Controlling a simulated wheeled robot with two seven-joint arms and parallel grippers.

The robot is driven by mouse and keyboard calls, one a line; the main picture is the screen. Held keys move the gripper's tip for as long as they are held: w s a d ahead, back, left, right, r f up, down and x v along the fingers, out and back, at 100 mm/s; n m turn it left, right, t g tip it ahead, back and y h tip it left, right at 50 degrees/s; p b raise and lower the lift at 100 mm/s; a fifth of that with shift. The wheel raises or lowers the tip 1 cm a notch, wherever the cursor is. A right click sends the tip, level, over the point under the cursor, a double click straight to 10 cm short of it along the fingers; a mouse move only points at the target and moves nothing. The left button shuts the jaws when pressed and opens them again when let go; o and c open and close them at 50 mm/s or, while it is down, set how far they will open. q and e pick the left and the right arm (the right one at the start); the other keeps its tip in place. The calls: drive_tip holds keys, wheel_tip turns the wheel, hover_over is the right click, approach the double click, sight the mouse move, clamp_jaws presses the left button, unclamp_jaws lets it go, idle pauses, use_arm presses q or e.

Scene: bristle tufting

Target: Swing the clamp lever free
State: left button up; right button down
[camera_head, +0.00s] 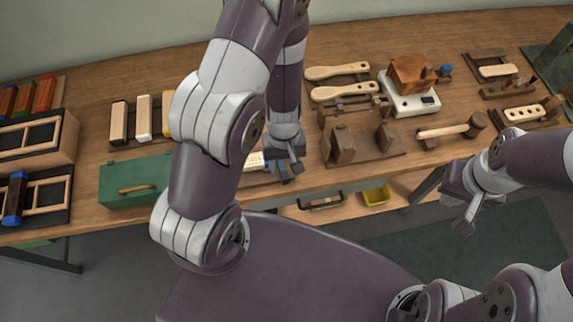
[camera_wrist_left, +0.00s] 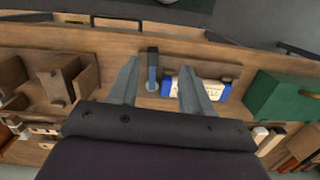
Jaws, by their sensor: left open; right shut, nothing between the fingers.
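A small blue and grey piece (camera_wrist_left: 152,68), which looks like the clamp lever, stands on a wooden fixture in the left wrist view. A pale block with blue ends (camera_wrist_left: 204,86) lies beside it; the block also shows in the head view (camera_head: 255,160). My left gripper (camera_wrist_left: 159,64) is open above the fixture, with the lever between its fingers in the picture, nearer the left finger. I cannot tell whether they touch. In the head view my left gripper (camera_head: 285,170) and forearm hide most of the lever's spot. My right gripper (camera_head: 464,222) is shut and empty, in front of the table.
A green box (camera_head: 134,180) stands left of the fixture. A wooden stand with upright blocks (camera_head: 343,148) is close on the right. Brush handles (camera_head: 337,71), a mallet (camera_head: 450,131) and a white device (camera_head: 408,104) lie further right. A yellow bin (camera_head: 376,195) is below the tabletop.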

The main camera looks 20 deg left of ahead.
sight(285, 175)
use_arm(q)
drive_tip(key=shift+n+t, duration=0.6)
drive_tip(key=shift+n, duration=0.2)
drive_tip(key=f+b, duration=0.3)
drive_tip(key=f, duration=0.1)
drive_tip(key=w+f+b, duration=0.1)
drive_tip(key=f+b, duration=0.3)
drive_tip(key=w+f+b, duration=0.1)
drive_tip(key=f+b, duration=0.3)
drive_tip(key=shift+w+a+f, duration=0.25)
drive_tip(key=shift+a+f, duration=0.15)
drive_tip(key=shift+f+b, duration=0.15)
drive_tip(key=shift+b, duration=0.2)
drive_tip(key=shift+s, duration=0.1)
clamp_jaws()
